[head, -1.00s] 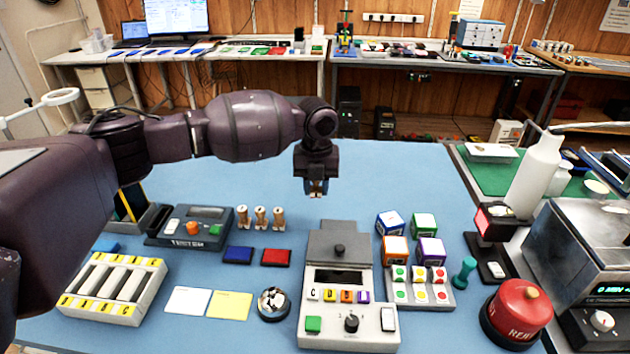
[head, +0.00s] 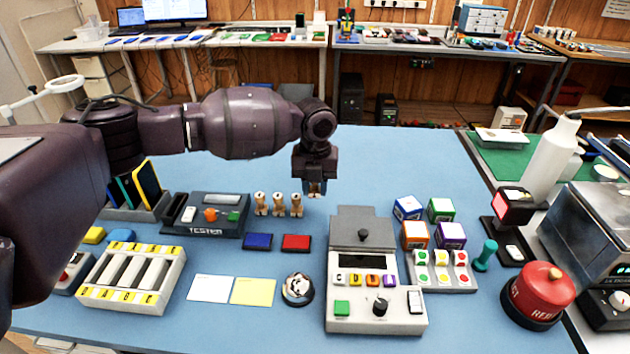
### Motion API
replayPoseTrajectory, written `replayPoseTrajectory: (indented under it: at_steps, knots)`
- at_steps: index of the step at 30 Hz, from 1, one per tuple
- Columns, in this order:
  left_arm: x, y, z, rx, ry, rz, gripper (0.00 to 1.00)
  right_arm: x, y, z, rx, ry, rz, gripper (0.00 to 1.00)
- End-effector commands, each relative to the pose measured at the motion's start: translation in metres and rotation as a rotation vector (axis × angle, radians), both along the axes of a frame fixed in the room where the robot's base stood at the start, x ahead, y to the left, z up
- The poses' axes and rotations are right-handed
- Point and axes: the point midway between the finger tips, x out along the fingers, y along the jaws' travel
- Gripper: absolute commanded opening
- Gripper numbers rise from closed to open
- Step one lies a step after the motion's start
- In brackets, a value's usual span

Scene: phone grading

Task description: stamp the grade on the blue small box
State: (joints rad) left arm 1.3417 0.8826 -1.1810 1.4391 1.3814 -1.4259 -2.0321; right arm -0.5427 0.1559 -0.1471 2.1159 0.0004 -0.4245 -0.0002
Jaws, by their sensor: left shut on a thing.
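The blue small box (head: 407,208) is a blue-and-white cube on the blue table, at the back left of a cluster of small boxes. My left gripper (head: 316,194) is shut on a small light wooden thing, which looks like a stamp. Most of it is hidden by the fingers. The gripper points down, left of the blue box and apart from it. Three wooden stamps (head: 278,205) stand just left of the gripper. A blue pad (head: 257,241) and a red pad (head: 296,243) lie in front of them. My right gripper is not in view.
Orange (head: 415,235), green (head: 441,209) and purple (head: 451,235) boxes stand close to the blue one. A grey button panel (head: 440,284) and a grey device (head: 335,318) lie in front. A teal stamp-like thing (head: 485,256) stands right. The table behind the boxes is clear.

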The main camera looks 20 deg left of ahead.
Motion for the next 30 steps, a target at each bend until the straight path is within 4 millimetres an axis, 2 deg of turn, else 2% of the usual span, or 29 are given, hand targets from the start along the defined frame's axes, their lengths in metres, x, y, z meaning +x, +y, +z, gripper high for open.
replayPoseTrajectory:
  at_steps: [3, 15, 30]
  knots:
    - [0.000, 0.000, -0.015, 0.001, 0.005, 0.000, 0.11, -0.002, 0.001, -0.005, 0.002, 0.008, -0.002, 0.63]
    - [0.000, 0.000, -0.049, -0.001, 0.003, 0.001, 0.11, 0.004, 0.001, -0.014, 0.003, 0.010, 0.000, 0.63]
    - [0.000, 0.000, -0.052, 0.000, 0.000, 0.001, 0.11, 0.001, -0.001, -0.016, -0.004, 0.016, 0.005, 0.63]
